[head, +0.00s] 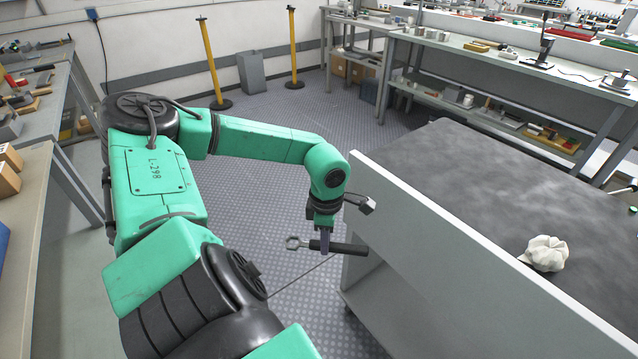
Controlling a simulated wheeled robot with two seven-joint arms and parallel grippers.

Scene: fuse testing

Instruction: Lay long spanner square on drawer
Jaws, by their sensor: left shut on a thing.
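My left gripper (325,238) is shut on the long spanner (349,247) and holds it in the air, fingers pointing down. The spanner has a dark handle to the right of the fingers and a light metal ring-shaped end to the left. It lies roughly level, left to right in the picture. The large grey unit (450,195) on the right, with a dark top and a pale upright panel on its near side, may be the drawer; I cannot tell for sure. The spanner is just left of that panel, apart from the top. My right gripper is out of view.
A crumpled white object (547,253) lies on the dark top, which is otherwise mostly bare. Two yellow posts (209,60) and a grey bin (251,73) stand by the wall. Cluttered benches line the left side and the back right. The patterned floor below is open.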

